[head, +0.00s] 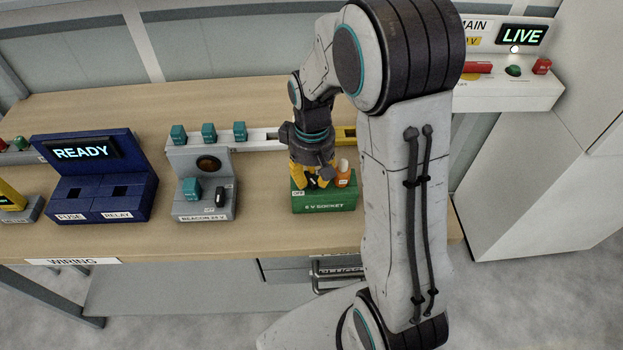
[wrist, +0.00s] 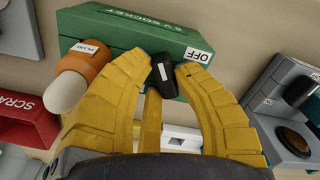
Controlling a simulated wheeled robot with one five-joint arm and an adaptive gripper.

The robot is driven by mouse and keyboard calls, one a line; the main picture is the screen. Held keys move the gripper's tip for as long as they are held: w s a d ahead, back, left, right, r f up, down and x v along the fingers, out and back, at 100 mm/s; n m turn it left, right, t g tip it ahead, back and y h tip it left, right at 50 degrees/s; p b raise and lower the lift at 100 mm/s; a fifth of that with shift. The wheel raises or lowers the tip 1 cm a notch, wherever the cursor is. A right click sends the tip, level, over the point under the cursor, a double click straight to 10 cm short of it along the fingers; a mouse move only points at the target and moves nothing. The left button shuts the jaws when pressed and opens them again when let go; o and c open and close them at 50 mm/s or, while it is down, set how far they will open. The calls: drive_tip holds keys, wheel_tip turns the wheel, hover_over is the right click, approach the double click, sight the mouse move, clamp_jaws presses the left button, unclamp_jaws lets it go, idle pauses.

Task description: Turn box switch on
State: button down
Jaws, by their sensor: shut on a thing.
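The green box (head: 325,203) labelled 5 V SOCKET sits on the wooden bench, right of centre in the head view. It also shows in the wrist view (wrist: 128,36). A white OFF label lies at one end of its top. The black box switch (wrist: 164,82) stands beside that label. My gripper (head: 314,184), with yellow fingers, is over the box. In the wrist view its fingertips (wrist: 164,73) are shut on the switch from both sides. In the head view the fingers hide the switch. An orange plug (wrist: 83,67) with a pale rounded end sits in the box beside the fingers.
The grey BEACON 24 V unit (head: 206,207) and the blue READY unit (head: 97,200) stand to the left. A white rail (head: 262,145) with teal blocks runs behind. A red SCRAP bin (wrist: 22,124) shows in the wrist view. A LIVE panel (head: 520,35) is at upper right.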

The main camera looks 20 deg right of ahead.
drive_tip(key=n+b, duration=0.1)
drive_tip(key=n, duration=0.4)
drive_tip(key=shift+w+n, duration=0.15)
drive_tip(key=shift+n, duration=0.15)
idle(0.4)
drive_tip(key=c, duration=0.9)
unclamp_jaws()
drive_tip(key=shift+c, duration=0.2)
